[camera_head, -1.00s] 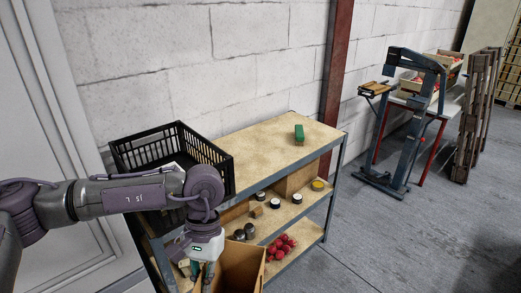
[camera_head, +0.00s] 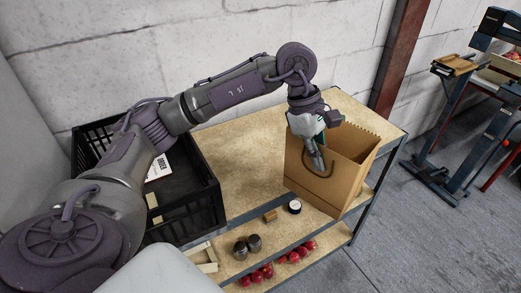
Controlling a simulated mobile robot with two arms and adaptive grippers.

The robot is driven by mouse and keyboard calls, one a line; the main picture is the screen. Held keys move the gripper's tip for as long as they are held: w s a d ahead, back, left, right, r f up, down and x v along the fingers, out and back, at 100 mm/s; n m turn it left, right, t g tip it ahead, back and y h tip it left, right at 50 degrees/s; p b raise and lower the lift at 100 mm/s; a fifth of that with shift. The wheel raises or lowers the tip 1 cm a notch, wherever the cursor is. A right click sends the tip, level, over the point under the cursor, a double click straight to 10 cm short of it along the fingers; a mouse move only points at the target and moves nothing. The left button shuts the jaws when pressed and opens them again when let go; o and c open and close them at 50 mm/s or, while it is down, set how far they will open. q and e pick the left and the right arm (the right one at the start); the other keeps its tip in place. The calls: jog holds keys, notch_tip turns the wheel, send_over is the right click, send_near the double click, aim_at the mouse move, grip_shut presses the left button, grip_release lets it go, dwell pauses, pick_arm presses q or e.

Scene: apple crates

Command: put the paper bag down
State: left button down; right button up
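The brown paper bag (camera_head: 335,192) is upright and open at the top, with a zigzag rim and a dark handle loop on its front. It is at the right part of the shelf's wooden top (camera_head: 245,150), near the front edge. Its base overlaps that edge in the picture, and I cannot tell whether it rests on the top or hangs just above. My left gripper (camera_head: 317,156) points down at the bag's front rim and handle, shut on the bag. My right gripper is not in view.
A black plastic crate (camera_head: 205,212) with a white booklet (camera_head: 160,168) inside stands on the left of the top. The wood between crate and bag is clear. Dark jars (camera_head: 247,246) and red apples (camera_head: 262,273) lie on the lower shelf. A frame stand (camera_head: 470,120) is at right.

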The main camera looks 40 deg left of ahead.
pick_arm(q)
jog(key=w+a+r+n+t+y+b, duration=0.1)
jog(key=w+a+r+n+t+y, duration=0.35)
jog(key=n, duration=0.95)
jog(key=w+a+f+h+p, duration=0.1)
jog(key=w+a+f+p, duration=0.2)
jog(key=a+f, duration=0.6)
jog(key=shift+w+a+f+p, duration=0.2)
jog(key=shift+w+a+p, duration=0.25)
jog(key=shift+a, duration=0.75)
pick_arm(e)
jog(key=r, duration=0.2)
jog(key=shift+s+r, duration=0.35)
pick_arm(q)
jog(key=shift+f, duration=0.15)
jog(key=c, duration=1.3)
grip_release()
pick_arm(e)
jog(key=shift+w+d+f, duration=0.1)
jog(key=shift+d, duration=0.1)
